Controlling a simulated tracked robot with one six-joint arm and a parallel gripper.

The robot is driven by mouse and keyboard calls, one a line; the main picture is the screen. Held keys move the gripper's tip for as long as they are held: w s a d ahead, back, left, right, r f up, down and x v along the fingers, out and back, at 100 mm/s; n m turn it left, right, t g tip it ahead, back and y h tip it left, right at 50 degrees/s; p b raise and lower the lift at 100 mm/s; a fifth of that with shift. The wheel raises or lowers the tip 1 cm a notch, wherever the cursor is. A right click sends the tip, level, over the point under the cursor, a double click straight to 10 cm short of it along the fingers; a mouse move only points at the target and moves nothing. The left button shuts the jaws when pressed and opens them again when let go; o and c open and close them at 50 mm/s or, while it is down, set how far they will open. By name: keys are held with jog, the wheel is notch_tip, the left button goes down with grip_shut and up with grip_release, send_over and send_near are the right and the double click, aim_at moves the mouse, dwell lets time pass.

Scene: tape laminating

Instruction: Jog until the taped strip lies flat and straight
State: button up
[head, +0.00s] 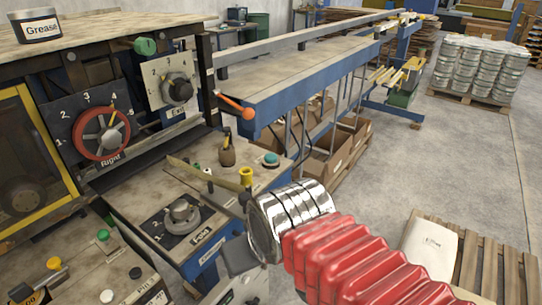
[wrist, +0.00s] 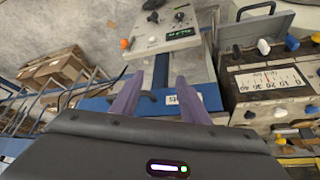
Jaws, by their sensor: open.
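No taped strip can be made out in either view. In the head view, a machine carries a red handwheel (head: 100,133) marked Right, a black knob (head: 178,90) on a numbered plate, and a grey dial (head: 182,212) on a lower panel. A teal button (head: 270,160) sits at that console's far end. My gripper (wrist: 158,88) is open and empty in the wrist view, its two fingers apart. Beyond the fingers is a pale control box (wrist: 165,28) with a small display and knobs. In the head view my wrist hangs beside the dial panel and hides part of the console's edge.
An orange-handled lever (head: 236,107) sticks out toward the blue-framed long table (head: 300,75). Another panel (head: 110,275) with several buttons and knobs is at lower left. A wooden pallet (head: 485,255) lies on the floor at right. Open grey floor (head: 450,155) lies beyond my arm.

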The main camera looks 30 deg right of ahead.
grip_shut()
dwell(1.5)
